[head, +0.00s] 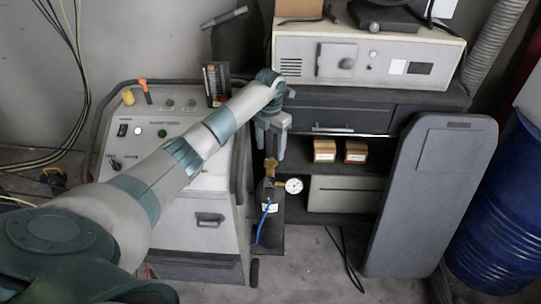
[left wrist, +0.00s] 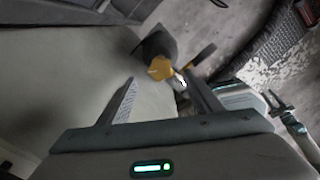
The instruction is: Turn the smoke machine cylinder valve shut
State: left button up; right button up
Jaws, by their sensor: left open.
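The smoke machine cylinder (head: 270,205) is dark with a pale label and stands upright beside the grey-white machine. Its brass-yellow valve (head: 270,166) is on top, with a round white gauge (head: 294,186) at its right and a blue hose (head: 263,222) down its front. My left gripper (head: 271,151) is open and points down just above the valve. In the left wrist view, the valve (left wrist: 160,68) shows beyond and between the spread fingers of the left gripper (left wrist: 160,82). Nothing is between the fingertips. A small pronged part (left wrist: 281,106) at the right may be my right gripper; its jaw state is unclear.
The grey-white machine (head: 205,245) stands close left of the cylinder. A dark shelf unit (head: 345,117) with two small boxes is behind and right. A grey panel (head: 425,215) leans at the right, near a blue drum (head: 500,210). Floor in front is mostly clear, with a black cable.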

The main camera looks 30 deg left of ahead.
aim_at(270, 162)
pick_arm(q)
jog(key=shift+f+p, duration=0.35)
jog(key=shift+f, duration=2.2)
pick_arm(e)
jog(key=s, duration=0.2)
jog(key=s+d+f+g, duration=0.1)
jog(key=shift+s+f, duration=0.1)
pick_arm(q)
jog(key=c, duration=1.1)
jog(key=shift+o, duration=0.2)
pick_arm(e)
jog(key=shift+w, duration=0.25)
jog(key=shift+w, duration=0.1)
